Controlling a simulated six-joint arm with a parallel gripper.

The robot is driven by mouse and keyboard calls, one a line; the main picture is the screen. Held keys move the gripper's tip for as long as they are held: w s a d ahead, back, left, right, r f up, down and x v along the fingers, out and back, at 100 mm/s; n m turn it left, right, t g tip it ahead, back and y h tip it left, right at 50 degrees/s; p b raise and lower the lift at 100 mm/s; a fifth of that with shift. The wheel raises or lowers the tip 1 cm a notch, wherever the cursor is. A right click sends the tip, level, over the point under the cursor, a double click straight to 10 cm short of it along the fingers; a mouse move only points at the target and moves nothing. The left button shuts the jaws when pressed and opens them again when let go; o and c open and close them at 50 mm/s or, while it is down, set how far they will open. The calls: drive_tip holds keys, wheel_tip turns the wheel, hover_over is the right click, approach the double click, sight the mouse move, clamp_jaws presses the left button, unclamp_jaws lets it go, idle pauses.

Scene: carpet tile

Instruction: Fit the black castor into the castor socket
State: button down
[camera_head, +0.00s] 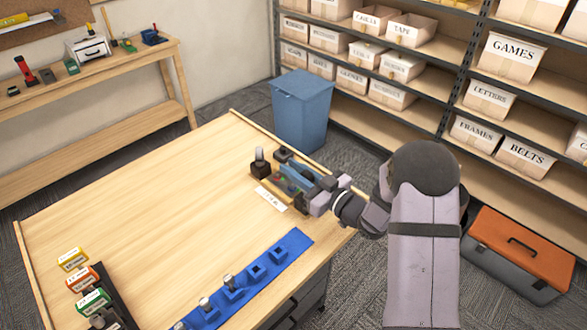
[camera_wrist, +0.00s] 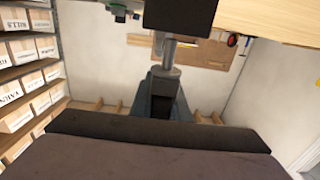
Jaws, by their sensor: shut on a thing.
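A black block (camera_head: 259,170), seemingly the castor socket, is directly below the castor. In the wrist view a grey stem (camera_wrist: 169,52) runs between the dark castor body (camera_wrist: 160,98) and the black block (camera_wrist: 180,14). They look in line; I cannot tell whether the stem is inside the block. My gripper hides part of the fixture around it.
A white label card (camera_head: 271,199) lies in front of the fixture. A blue holder (camera_head: 297,240) with grey-topped pieces and empty square holes lies along the near edge. Small coloured boxes (camera_head: 83,278) stand at left. The table middle is clear. A blue bin (camera_head: 302,105) stands behind.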

drive_tip(key=shift+f+b, duration=1)
drive_tip(key=shift+f, duration=0.2)
drive_tip(key=shift+r, duration=0.25)
drive_tip(key=shift+r+p, duration=0.95)
drive_tip(key=shift+r, duration=0.1)
drive_tip(key=shift+b, duration=0.35)
idle(1.2)
drive_tip(key=shift+f+b, duration=1.15)
drive_tip(key=shift+f, duration=0.15)
drive_tip(key=c, duration=1.6)
unclamp_jaws()
